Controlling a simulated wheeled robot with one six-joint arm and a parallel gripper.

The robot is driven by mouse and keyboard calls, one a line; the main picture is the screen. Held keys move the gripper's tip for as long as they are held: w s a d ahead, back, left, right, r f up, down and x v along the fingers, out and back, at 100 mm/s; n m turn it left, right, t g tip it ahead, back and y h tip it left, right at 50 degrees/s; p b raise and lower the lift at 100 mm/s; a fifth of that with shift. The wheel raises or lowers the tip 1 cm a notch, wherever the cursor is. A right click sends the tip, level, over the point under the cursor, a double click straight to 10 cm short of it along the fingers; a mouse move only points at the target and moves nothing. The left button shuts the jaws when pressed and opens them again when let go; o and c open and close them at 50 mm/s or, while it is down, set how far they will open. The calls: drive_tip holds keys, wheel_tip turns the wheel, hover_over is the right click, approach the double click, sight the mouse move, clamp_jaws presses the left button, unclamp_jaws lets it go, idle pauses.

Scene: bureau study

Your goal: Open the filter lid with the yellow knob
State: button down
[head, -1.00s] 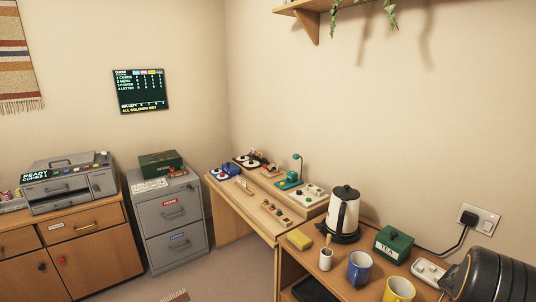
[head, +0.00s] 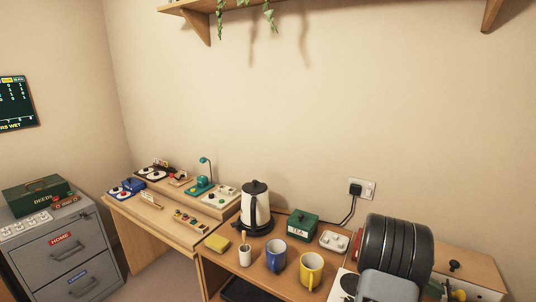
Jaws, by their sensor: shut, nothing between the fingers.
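I cannot make out a filter lid with a yellow knob in the head view. My gripper does not show. A black and grey rounded part at the lower right seems to be my own arm, and it hides part of the counter. Just right of it is a wooden box (head: 470,268) with a black knob on top. Small yellow and green bits show at the bottom edge there, too cut off to name.
On the counter stand a kettle (head: 256,208), a green tea tin (head: 302,225), a blue mug (head: 276,256), a yellow mug (head: 311,271) and a white pot (head: 245,257). A grey filing cabinet (head: 75,250) stands at the left. A shelf (head: 200,20) hangs above.

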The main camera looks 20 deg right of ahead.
drive_tip(key=shift+f+p+v, duration=0.2)
drive_tip(key=shift+p+v, duration=0.05)
drive_tip(key=shift+v, duration=0.75)
drive_tip(key=shift+f+p+v, duration=0.25)
drive_tip(key=shift+v, duration=0.75)
drive_tip(key=shift+f+p+v, duration=0.2)
drive_tip(key=shift+p+v, duration=0.05)
drive_tip(key=shift+v, duration=0.75)
drive_tip(key=shift+w+a, duration=0.5)
drive_tip(key=shift+w, duration=0.2)
